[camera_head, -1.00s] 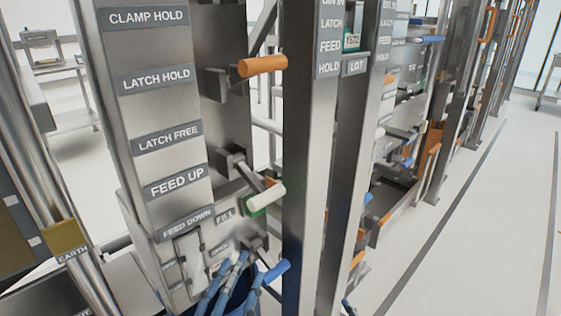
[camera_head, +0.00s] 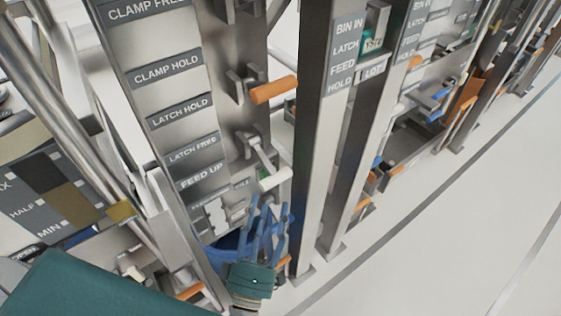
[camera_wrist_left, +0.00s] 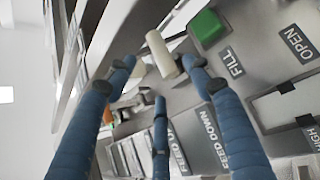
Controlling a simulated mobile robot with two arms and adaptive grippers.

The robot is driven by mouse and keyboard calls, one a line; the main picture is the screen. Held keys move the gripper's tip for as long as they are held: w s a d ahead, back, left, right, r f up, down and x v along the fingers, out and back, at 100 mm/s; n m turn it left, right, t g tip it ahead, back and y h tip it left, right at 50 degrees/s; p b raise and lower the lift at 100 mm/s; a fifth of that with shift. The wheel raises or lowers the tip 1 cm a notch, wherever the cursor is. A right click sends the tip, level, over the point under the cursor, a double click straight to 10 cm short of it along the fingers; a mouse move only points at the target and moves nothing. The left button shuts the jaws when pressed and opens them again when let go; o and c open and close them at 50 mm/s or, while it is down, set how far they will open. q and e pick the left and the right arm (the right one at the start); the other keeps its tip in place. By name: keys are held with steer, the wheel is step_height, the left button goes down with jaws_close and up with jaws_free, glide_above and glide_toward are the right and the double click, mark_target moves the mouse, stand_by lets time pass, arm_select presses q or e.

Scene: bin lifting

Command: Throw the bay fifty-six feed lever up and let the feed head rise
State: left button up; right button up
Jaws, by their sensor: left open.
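The white-handled lever (camera_head: 275,180) sticks out from the steel panel near the FEED UP label (camera_head: 200,174). Its arm slopes down from its pivot. In the left wrist view the white handle (camera_wrist_left: 160,54) lies just beyond and between the spread fingertips. My left gripper (camera_head: 266,212) has blue fingers and a teal palm. It is open and empty, pointing up just below the white handle. I cannot tell whether a finger touches the handle. The FEED DOWN label (camera_wrist_left: 213,138) shows in the left wrist view. My right gripper is not in view. No feed head can be made out.
An orange-handled lever (camera_head: 273,89) stands above the white one. A steel post (camera_head: 312,140) rises close right of the levers. A green button (camera_wrist_left: 208,27) sits beside the handle in the left wrist view. A blue bin (camera_head: 228,250) is below. The floor at right is clear.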

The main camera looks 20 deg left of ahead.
mark_target(274, 180)
arm_select(q)
steer(key=p+x, duration=0.1)
steer(key=x, duration=0.9)
steer(key=shift+a, duration=0.1)
jaws_close()
